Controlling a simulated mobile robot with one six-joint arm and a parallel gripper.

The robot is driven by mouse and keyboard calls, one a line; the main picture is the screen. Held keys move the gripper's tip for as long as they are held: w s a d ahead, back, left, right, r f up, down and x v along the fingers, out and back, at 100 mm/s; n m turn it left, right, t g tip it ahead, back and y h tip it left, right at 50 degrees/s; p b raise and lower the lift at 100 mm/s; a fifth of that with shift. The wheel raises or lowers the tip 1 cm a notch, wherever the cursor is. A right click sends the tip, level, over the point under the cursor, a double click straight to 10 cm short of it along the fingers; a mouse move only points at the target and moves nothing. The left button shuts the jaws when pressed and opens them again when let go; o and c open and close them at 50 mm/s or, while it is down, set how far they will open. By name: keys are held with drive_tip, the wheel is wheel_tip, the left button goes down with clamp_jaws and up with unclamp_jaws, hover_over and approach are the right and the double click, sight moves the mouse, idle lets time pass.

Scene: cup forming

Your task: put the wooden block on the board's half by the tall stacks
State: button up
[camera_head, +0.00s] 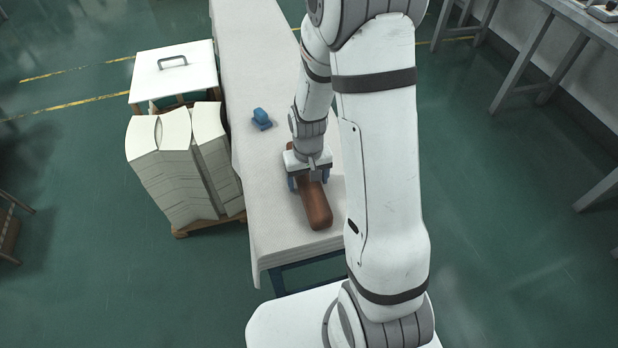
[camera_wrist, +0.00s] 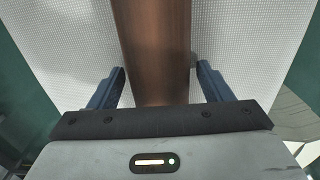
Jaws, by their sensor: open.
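The wooden block (camera_head: 316,208) is a long brown bar with rounded ends, lying on a long white-covered table (camera_head: 262,225). My gripper (camera_head: 309,182) is over the block's middle, and its body hides part of it. In the wrist view the block (camera_wrist: 155,45) runs between the two blue fingers of my gripper (camera_wrist: 158,85), which are open with a gap on each side. The tall stacks (camera_head: 185,165) of white sheets stand on a wooden pallet left of the table. I cannot make out a separate board; the long white surface may be it.
A small blue object (camera_head: 261,119) lies on the white surface, left of my gripper. A white lid-like panel with a handle (camera_head: 174,70) is behind the stacks. Grey benches (camera_head: 560,45) stand at the right. Green floor (camera_head: 490,200) lies open between.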

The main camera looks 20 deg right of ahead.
wheel_tip(320, 180, up, 12)
drive_tip(key=p, duration=0.3)
drive_tip(key=s+r+t, duration=0.1)
drive_tip(key=s+r, duration=1)
drive_tip(key=s, duration=0.2)
drive_tip(key=shift+r+t, duration=0.4)
drive_tip(key=shift+o, duration=0.4)
drive_tip(key=shift+s+d, duration=0.15)
drive_tip(key=shift+s, duration=0.2)
drive_tip(key=g+b, duration=0.2)
drive_tip(key=b, duration=0.2)
hover_over(308, 176)
drive_tip(key=f, duration=1.4)
drive_tip(key=shift+s+d+f, duration=0.1)
drive_tip(key=shift+s+f, duration=0.15)
drive_tip(key=shift+f, duration=0.1)
drive_tip(key=shift+w+f+b, duration=0.2)
drive_tip(key=shift+f+b, duration=0.15)
drive_tip(key=shift+f, duration=0.4)
drive_tip(key=f+b, duration=0.2)
drive_tip(key=f, duration=0.5)
drive_tip(key=shift+w, duration=0.2)
